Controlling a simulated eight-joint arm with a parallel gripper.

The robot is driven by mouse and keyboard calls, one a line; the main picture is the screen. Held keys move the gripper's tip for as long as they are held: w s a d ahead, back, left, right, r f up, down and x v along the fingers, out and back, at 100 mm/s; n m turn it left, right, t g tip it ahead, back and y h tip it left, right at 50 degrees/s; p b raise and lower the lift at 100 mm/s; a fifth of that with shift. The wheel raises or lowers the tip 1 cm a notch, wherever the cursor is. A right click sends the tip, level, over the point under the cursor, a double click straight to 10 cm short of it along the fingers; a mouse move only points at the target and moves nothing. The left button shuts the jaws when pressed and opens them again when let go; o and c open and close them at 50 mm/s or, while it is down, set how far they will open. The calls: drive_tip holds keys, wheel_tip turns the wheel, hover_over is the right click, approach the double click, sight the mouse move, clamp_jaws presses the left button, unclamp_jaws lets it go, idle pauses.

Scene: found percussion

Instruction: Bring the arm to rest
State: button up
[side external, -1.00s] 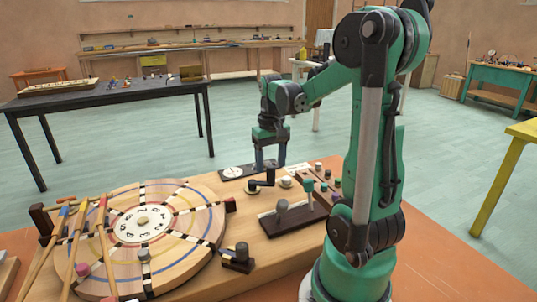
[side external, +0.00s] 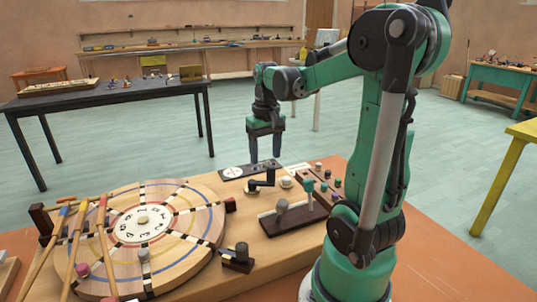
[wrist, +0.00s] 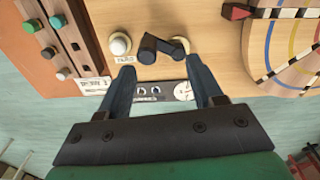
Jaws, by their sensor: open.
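My green arm carries my gripper (side external: 265,146), which hangs fingers down above the far edge of the wooden board (side external: 262,240). The two dark fingers are apart with nothing between them. In the wrist view my gripper (wrist: 160,85) is open above a black crank handle (wrist: 160,48) and a dark panel with a white dial (wrist: 160,93). The crank (side external: 265,178) and the panel (side external: 240,171) also show in the side view, below and apart from the fingertips.
A round wooden disc (side external: 190,260) with striped spokes and several sticks (side external: 95,235) fills the board's left. A slider block (side external: 290,217), a white knob (side external: 286,182) and a peg row (side external: 318,182) stand on the right. The air around my gripper is clear.

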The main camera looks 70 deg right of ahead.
drive_tip(key=w+a+n+t, duration=0.2)
drive_tip(key=a+n+t, duration=0.1)
drive_tip(key=a, duration=0.7)
drive_tip(key=w+a+n+t, duration=0.2)
drive_tip(key=a+n+t, duration=0.2)
drive_tip(key=a, duration=0.7)
drive_tip(key=shift+w+n, duration=0.4)
drive_tip(key=shift+c, duration=0.3)
